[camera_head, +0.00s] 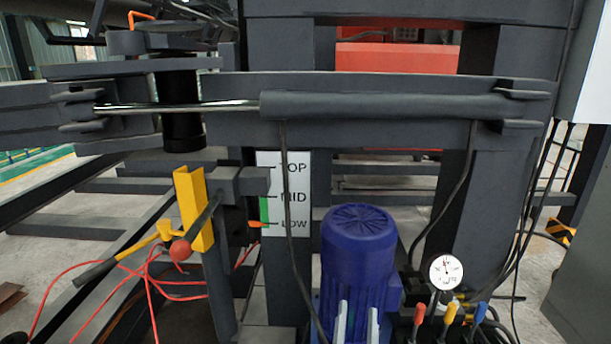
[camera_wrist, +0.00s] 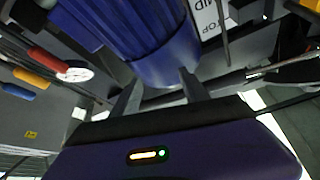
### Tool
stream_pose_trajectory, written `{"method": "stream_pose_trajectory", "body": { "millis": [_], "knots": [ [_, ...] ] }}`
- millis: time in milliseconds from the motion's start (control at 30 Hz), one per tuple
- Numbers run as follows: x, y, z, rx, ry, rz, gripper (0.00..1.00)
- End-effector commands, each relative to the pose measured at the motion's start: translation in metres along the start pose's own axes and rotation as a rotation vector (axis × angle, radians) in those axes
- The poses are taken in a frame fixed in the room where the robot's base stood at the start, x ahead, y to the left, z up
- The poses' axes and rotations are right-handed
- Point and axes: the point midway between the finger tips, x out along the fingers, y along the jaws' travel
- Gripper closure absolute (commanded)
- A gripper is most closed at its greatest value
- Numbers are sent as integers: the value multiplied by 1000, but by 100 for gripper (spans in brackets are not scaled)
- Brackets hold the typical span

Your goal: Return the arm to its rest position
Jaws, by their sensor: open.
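My gripper (camera_wrist: 160,78) shows in the wrist view. Its two dark fingers stand apart with nothing held between them. Beyond the fingertips is the blue ribbed motor (camera_wrist: 150,40), which fills the upper middle of that view. Whether the fingertips touch it I cannot tell. In the head view the blue motor (camera_head: 360,250) stands upright at the lower middle. Two pale upright pieces show in front of its lower part; I cannot tell if they are my fingers. The rest of my arm is not clearly seen there.
A dial gauge (camera_head: 445,272) and red, yellow and blue levers (camera_head: 450,314) are right of the motor. A level plate (camera_head: 285,195) marked TOP, MID, LOW is behind it. A yellow bracket (camera_head: 193,210) and red cables (camera_head: 150,275) are left. A horizontal cylinder (camera_head: 380,105) crosses above.

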Motion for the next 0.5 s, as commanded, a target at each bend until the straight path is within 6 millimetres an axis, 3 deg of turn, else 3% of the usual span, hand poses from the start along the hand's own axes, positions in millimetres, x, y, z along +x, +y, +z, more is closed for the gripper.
{"method": "stream_pose_trajectory", "body": {
  "millis": [67,267,500],
  "knots": [
    [-13,18,-20,-45,-7,-63,47],
    [-61,44,-60,-138,-64,-199,47],
    [-136,64,-106,-228,-181,-299,47]
  ]
}}
